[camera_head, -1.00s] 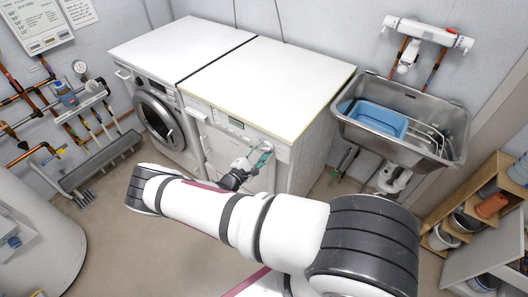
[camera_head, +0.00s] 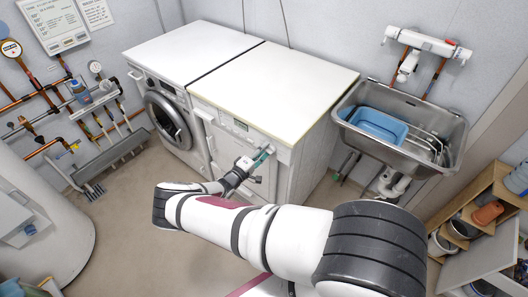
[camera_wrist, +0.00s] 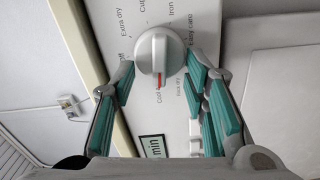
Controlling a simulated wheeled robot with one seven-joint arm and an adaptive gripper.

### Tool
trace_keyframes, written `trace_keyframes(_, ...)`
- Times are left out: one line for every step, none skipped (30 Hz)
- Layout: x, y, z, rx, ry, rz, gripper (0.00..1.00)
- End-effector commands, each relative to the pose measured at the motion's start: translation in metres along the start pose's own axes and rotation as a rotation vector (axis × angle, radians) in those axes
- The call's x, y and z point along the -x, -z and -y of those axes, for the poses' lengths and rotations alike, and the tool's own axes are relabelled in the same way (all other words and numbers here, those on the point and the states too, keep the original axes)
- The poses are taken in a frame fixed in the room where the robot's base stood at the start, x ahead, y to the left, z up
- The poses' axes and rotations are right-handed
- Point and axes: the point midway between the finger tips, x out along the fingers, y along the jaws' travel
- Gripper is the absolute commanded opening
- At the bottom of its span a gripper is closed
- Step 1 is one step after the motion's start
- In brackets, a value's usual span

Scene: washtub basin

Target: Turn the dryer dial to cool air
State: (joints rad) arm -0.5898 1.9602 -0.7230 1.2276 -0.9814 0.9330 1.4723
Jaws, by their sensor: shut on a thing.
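The dryer (camera_head: 255,118) is the right-hand white machine under the worktop. Its dial (camera_wrist: 160,52) is a round pale knob with a raised bar and a red mark, on the white control panel. My gripper (camera_wrist: 160,66) is shut on the dial, one teal-padded finger on each side. In the head view my gripper (camera_head: 264,157) is at the panel's right part, and the dial is hidden there.
A small "min" display (camera_wrist: 153,147) sits beside the dial on the panel. The washing machine (camera_head: 168,115) stands left of the dryer. A steel sink (camera_head: 400,135) with a blue basin (camera_head: 378,124) is on the right. Open floor lies before the machines.

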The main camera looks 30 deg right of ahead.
Motion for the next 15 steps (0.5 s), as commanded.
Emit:
trace_keyframes(0.0004, -0.0016, 0.0002, -0.013, 0.001, 0.001, 0.13)
trace_keyframes(0.0004, -0.0016, 0.0002, -0.02, 0.001, 0.001, 0.13)
trace_keyframes(0.0003, -0.0017, 0.0001, -0.028, 0.001, 0.002, 0.13)
trace_keyframes(0.0002, -0.0017, 0.0, -0.033, 0.001, 0.002, 0.13)
trace_keyframes(0.0002, -0.0017, 0.0, -0.037, 0.001, 0.002, 0.13)
trace_keyframes(0.0001, -0.0018, 0.0, -0.042, 0.0, 0.003, 0.13)
trace_keyframes(0.0001, -0.0018, 0.0, -0.045, 0.0, 0.003, 0.13)
trace_keyframes(0.0, -0.0018, -0.0001, -0.047, 0.0, 0.003, 0.13)
trace_keyframes(0.0, -0.0019, -0.0001, -0.049, 0.0, 0.003, 0.13)
trace_keyframes(-0.0001, -0.0019, -0.0001, -0.05, 0.0, 0.003, 0.13)
trace_keyframes(-0.0001, -0.0019, -0.0001, -0.051, 0.0, 0.003, 0.13)
trace_keyframes(-0.0001, -0.0019, -0.0001, -0.051, 0.0, 0.003, 0.13)
trace_keyframes(-0.0001, -0.002, 0.0, -0.051, 0.0, 0.004, 0.13)
trace_keyframes(-0.0002, -0.002, -0.0001, -0.051, 0.0, 0.004, 0.13)
trace_keyframes(-0.0002, -0.0021, -0.0001, -0.051, 0.0, 0.004, 0.13)
